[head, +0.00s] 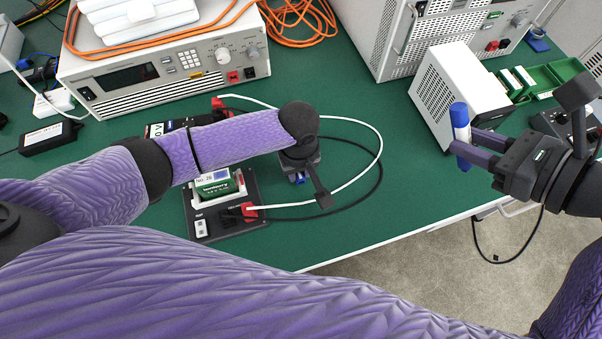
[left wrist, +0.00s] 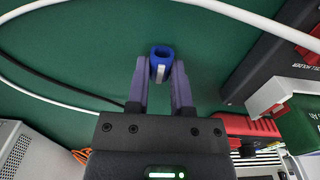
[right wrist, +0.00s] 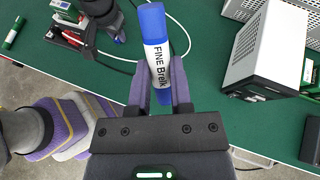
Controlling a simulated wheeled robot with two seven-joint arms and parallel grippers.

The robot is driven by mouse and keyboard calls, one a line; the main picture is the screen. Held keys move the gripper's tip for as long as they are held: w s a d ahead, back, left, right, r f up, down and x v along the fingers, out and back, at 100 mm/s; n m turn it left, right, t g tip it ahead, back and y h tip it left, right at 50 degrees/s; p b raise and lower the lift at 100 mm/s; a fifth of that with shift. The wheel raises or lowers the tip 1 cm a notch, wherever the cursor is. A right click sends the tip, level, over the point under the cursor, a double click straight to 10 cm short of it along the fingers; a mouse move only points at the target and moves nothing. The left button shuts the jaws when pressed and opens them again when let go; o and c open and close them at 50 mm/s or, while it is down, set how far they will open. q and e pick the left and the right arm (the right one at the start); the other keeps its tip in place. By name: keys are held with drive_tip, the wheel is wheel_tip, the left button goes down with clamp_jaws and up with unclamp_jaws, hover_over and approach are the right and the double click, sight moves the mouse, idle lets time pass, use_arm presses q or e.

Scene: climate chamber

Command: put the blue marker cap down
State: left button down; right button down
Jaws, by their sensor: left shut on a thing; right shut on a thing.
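The blue marker cap (left wrist: 162,58) is a short hollow blue cylinder with a pale strip, between the fingers of my left gripper (left wrist: 160,85). In the head view my left gripper (head: 298,179) points down over the green mat, and only a bit of blue shows there. I cannot tell whether the cap touches the mat. My right gripper (head: 464,147) is shut on a marker (head: 461,123), white with blue ends, held up beside the grey box. In the right wrist view the marker (right wrist: 157,50) shows its printed label.
The green mat (head: 370,220) is clear to the right of the cap. A black battery fixture (head: 195,222) stands left of my left gripper. White and black cables (head: 372,150) loop around it. A grey box (head: 440,90) and a green tray (head: 555,75) stand at right.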

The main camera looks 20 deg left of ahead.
use_arm(q)
drive_tip(key=shift+f, duration=0.25)
use_arm(e)
drive_tip(key=shift+f, duration=0.15)
use_arm(q)
drive_tip(key=shift+f, duration=0.15)
drive_tip(key=c, duration=0.5)
unclamp_jaws()
use_arm(e)
wheel_tip(320, 180, up, 8)
drive_tip(key=p, duration=0.7)
drive_tip(key=shift+s+f, duration=0.1)
drive_tip(key=shift+f, duration=0.1)
use_arm(q)
wheel_tip(320, 180, up, 12)
drive_tip(key=shift+r, duration=0.2)
